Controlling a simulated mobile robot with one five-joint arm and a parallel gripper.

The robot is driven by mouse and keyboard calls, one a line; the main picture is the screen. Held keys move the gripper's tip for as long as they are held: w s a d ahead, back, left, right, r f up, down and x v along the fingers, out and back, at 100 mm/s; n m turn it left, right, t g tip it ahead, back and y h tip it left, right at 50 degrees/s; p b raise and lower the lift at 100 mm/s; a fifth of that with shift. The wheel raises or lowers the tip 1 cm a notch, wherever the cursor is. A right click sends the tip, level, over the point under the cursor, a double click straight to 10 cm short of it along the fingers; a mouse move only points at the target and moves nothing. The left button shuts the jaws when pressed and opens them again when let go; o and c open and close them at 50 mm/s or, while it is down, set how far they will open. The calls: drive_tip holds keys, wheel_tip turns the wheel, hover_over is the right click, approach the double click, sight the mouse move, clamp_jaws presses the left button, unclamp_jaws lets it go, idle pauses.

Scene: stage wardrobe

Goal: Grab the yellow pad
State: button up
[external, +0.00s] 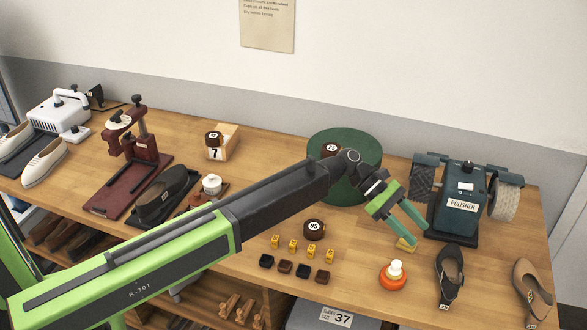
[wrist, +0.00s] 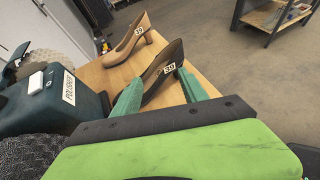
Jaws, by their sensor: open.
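Several smaller yellow blocks (external: 293,246) stand in a row farther left on the bench.
The dark polisher (external: 462,196) stands close right of my gripper, also large in the wrist view (wrist: 50,105). An orange-and-white pot (external: 393,277) and a black shoe (external: 449,276) are near the front. A tan shoe (external: 528,290) stands right. A green round mat (external: 366,185) lies behind my arm.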

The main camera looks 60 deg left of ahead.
drive_tip(key=w+a+f+n+t+b, duration=0.1)
drive_tip(key=w+a+f+b, duration=0.1)
drive_tip(key=a, duration=0.4)
drive_tip(key=w+a+f+n+t+b, duration=0.1)
drive_tip(key=a, duration=0.6)
drive_tip(key=f+b, duration=0.5)
drive_tip(key=f, duration=0.1)
drive_tip(key=f+b, duration=0.2)
drive_tip(key=b, duration=0.1)
drive_tip(key=shift+d+f+b, duration=0.3)
drive_tip(key=shift+f+b, duration=0.05)
drive_tip(key=shift+f, duration=0.05)
drive_tip(key=shift+w+d, duration=0.35)
drive_tip(key=shift+d, duration=0.2)
drive_tip(key=b+x, duration=0.2)
drive_tip(key=x, duration=0.4)
clamp_jaws()
